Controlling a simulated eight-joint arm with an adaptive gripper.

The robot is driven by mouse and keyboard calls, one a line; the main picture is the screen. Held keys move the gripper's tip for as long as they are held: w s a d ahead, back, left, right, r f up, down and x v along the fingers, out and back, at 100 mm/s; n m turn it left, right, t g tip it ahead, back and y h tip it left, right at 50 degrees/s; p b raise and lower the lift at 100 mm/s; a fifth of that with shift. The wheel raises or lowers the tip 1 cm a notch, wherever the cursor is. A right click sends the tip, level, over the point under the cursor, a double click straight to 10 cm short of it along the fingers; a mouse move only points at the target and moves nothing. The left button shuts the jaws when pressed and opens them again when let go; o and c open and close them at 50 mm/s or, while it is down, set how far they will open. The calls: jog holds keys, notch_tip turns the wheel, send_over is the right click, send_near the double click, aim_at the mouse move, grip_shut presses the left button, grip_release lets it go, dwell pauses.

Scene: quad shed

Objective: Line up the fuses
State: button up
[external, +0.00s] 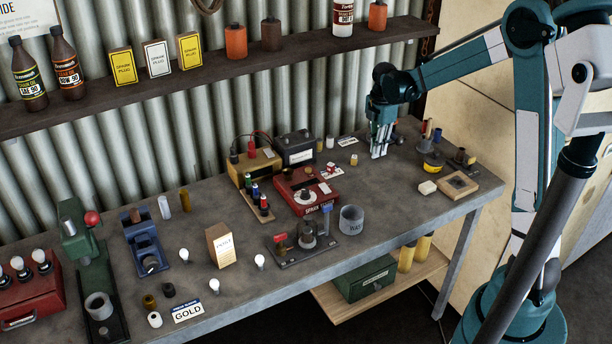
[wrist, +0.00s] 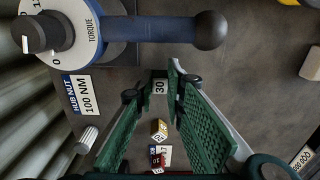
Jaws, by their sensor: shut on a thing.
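In the wrist view a dark green fuse marked 30 (wrist: 159,87) sits between the fingertips of my gripper (wrist: 158,90), which is shut on it. A yellow fuse marked 20 (wrist: 158,130) stands beyond it, and a red fuse (wrist: 155,160) lies lower, by a white card (wrist: 165,153). In the external view my gripper (external: 378,152) points down at the bench's back right. The yellow fuse (external: 353,159) stands apart, left of it, and the white card with something red (external: 333,170) lies further left. The held fuse cannot be made out in the external view.
A blue torque tool (wrist: 165,30) and a HUB NUT card (wrist: 76,94) are close by, with a white ribbed plug (wrist: 87,138). A red tester box (external: 305,190) stands left of my gripper and a white block (external: 427,187) to its right. Bench between is clear.

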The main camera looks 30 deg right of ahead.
jog(key=shift+f, duration=0.35)
jog(key=o, duration=0.8)
jog(key=shift+r, duration=0.2)
